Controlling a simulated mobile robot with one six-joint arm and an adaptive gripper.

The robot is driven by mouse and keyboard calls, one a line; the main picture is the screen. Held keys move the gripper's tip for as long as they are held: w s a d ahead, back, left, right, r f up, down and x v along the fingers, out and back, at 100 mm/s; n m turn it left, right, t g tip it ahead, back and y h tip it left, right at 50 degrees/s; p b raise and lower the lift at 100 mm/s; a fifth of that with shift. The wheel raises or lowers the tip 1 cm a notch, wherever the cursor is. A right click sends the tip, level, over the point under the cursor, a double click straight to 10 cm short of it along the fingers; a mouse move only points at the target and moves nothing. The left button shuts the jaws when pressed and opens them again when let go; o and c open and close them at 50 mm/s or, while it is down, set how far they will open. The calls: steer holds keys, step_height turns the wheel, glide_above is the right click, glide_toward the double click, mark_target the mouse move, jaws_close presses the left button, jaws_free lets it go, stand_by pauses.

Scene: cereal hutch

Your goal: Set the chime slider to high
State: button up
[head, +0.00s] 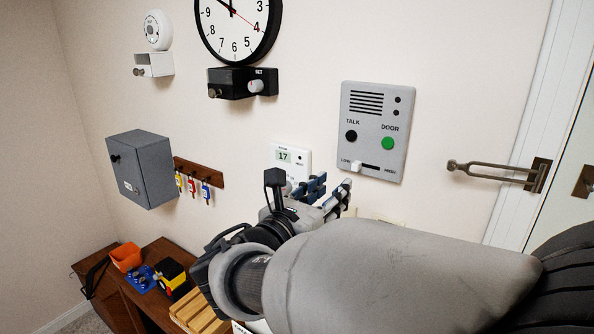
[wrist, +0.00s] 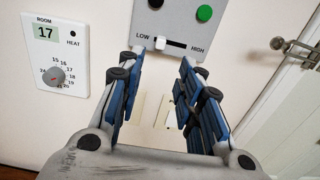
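The chime slider is a small white knob (head: 356,167) at the bottom of the grey intercom panel (head: 376,110) on the wall. In the wrist view the slider knob (wrist: 160,43) sits at the left, LOW end of its dark slot, with HIGH marked at the right. My gripper (head: 330,187) is just below and left of the panel in the head view. In the wrist view my gripper (wrist: 163,68) has its two blue-padded fingers spread apart, with nothing between them. The fingertips are near the panel's lower edge, below the slider; I cannot tell whether they touch it.
A thermostat (wrist: 58,45) with a dial is on the wall to the left. A door with a lever handle (head: 500,173) is at the right. A black clock shelf (head: 240,84), a grey box (head: 142,168) and a key rack (head: 200,172) are further left.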

mark_target(355, 170)
steer(key=x, duration=1)
steer(key=shift+w+d, duration=0.2)
steer(key=shift+w, duration=0.15)
steer(key=shift+c, duration=0.5)
jaws_close()
steer(key=shift+s+b, duration=0.1)
steer(key=shift+b, duration=0.2)
